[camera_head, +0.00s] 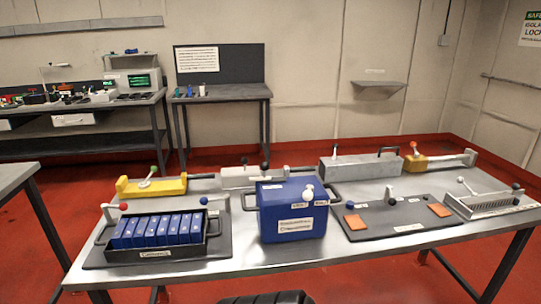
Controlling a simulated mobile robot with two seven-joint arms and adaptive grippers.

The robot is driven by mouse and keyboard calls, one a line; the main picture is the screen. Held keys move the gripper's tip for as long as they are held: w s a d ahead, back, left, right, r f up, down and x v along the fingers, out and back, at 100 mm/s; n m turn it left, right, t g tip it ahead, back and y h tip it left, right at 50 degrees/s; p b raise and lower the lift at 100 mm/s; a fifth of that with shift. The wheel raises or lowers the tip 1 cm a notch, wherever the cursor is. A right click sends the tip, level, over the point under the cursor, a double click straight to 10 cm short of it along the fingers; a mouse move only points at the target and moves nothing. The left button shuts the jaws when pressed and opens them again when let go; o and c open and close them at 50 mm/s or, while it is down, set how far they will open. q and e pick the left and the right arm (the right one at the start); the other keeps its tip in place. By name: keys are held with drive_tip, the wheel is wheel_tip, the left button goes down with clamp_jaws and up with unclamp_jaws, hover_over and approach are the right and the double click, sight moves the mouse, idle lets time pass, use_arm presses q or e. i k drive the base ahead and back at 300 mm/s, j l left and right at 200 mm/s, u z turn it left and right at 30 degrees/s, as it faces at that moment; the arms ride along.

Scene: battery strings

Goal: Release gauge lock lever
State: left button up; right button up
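Several lever-and-knob fixtures stand on the grey workbench (330,250); I cannot tell for sure which is the gauge lock lever. A low grey slotted block (497,205) at the right end has a white-knobbed lever (463,182) tilted at its left. Another yellow fixture (418,163) at the back right has an upright lever with an orange-red knob (413,146). Neither gripper is in view.
A black tray (158,252) of blue cells sits front left, between red and blue knobs. A blue handled box (290,222) stands mid-bench. A dark board (375,222) with orange pads lies right of it. Grey blocks (358,167) line the back. Red floor surrounds the bench.

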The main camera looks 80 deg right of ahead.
sight(461, 180)
drive_tip(key=k+j+z, duration=0.15)
drive_tip(key=z, duration=3.75)
drive_tip(key=i+l+z, duration=0.2)
drive_tip(key=k+j, duration=0.1)
